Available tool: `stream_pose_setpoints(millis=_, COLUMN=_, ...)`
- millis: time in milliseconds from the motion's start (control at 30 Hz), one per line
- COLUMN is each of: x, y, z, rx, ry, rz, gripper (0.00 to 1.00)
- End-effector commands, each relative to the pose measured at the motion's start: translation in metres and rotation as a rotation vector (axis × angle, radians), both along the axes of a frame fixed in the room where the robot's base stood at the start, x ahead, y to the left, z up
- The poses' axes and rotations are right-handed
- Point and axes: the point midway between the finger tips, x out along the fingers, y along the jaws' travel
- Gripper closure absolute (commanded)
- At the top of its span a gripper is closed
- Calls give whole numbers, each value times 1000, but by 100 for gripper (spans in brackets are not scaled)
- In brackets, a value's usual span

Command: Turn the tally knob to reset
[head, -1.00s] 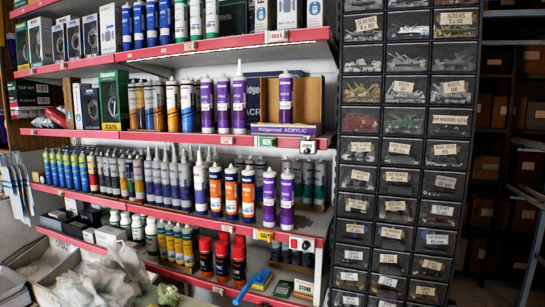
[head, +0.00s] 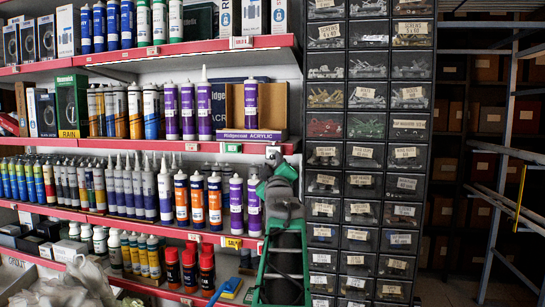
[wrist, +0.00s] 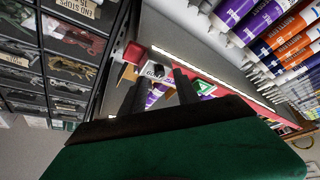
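The tally unit appears to be a small white box with dark lettering (wrist: 152,70) on the red shelf edge. A dark round knob (wrist: 158,70) shows on it in the wrist view. My gripper (wrist: 160,74) points at it, its two dark fingers apart, one on each side of the knob in the picture. I see nothing held, and cannot tell whether the fingers touch the knob. In the head view the white box (head: 272,152) shows at the right end of the upper shelf edge, just above my raised arm, which hides the gripper's fingertips.
Purple tubes (head: 188,111) stand on the shelf left of the box, with more tubes (head: 236,205) on the shelf below. A black drawer cabinet (head: 365,155) stands close on the right. A green tag (head: 230,147) sits on the shelf edge left of the box.

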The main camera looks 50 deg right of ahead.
Motion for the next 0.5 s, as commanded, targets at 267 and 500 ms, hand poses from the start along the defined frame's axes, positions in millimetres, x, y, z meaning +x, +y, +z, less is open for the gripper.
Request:
stream_pose_setpoints(millis=267, x=15, y=-17, z=6, rx=2, ry=0, rz=0, gripper=63)
stream_pose_setpoints(millis=500, x=15, y=-16, z=6, rx=2, ry=0, rz=0, gripper=69)
